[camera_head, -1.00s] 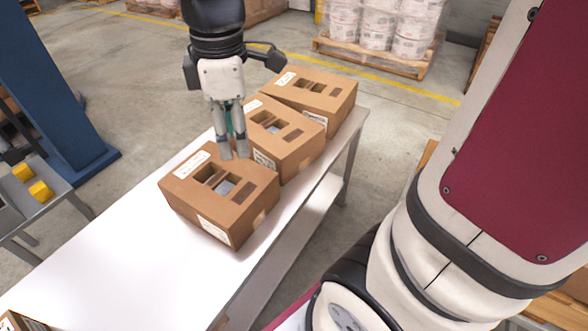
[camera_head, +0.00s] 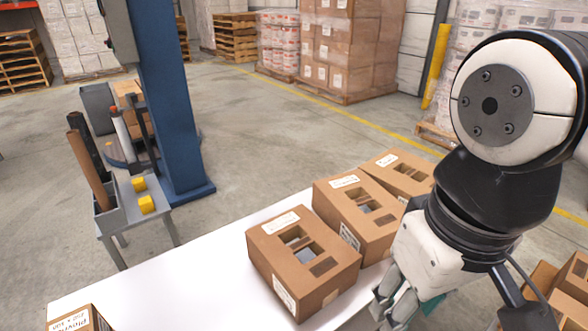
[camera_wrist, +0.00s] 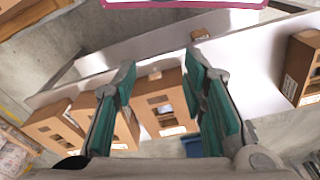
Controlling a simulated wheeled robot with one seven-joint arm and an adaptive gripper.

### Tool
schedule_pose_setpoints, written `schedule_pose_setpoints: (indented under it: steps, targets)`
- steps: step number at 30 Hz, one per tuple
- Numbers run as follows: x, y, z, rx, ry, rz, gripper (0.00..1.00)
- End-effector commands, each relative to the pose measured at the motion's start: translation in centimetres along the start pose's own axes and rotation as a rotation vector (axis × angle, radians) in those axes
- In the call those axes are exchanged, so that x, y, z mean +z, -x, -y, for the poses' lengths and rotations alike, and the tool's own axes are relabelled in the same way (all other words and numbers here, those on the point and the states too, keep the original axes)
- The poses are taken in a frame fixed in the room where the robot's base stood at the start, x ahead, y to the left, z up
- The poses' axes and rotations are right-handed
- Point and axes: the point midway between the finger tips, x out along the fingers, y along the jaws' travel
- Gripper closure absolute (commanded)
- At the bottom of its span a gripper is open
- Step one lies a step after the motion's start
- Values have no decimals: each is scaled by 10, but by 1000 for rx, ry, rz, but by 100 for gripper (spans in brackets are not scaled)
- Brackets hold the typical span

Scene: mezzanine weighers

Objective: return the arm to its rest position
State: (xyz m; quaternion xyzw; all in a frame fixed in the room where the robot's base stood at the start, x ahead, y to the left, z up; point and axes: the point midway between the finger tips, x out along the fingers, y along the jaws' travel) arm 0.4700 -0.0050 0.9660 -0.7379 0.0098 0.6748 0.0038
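My gripper (camera_head: 400,300) is at the lower right of the head view, beside the near edge of the white table (camera_head: 190,280). In the wrist view my gripper (camera_wrist: 160,85) shows two green-padded fingers spread apart with nothing held between them. My wrist and arm fill the right side of the head view. Three cardboard boxes with cut-out openings stand in a row on the table: a near box (camera_head: 290,265), a middle box (camera_head: 350,225) and a far box (camera_head: 400,175). The boxes also show beyond the fingers in the wrist view, one box (camera_wrist: 163,108) between them.
Another box (camera_head: 80,322) sits at the table's near left corner. A small grey stand (camera_head: 150,215) with yellow blocks (camera_head: 147,204) is by a blue column (camera_head: 170,100). Open cartons (camera_head: 570,285) are at the lower right.

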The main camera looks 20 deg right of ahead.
Motion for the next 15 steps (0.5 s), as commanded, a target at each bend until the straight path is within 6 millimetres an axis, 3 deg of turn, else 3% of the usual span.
schedule_pose_setpoints:
  steps: [4, 15]
  targets:
    - [0, 0, 0, 0, 1, 0, 61]
    - [-12, 86, 0, -3, 9, -118, 61]
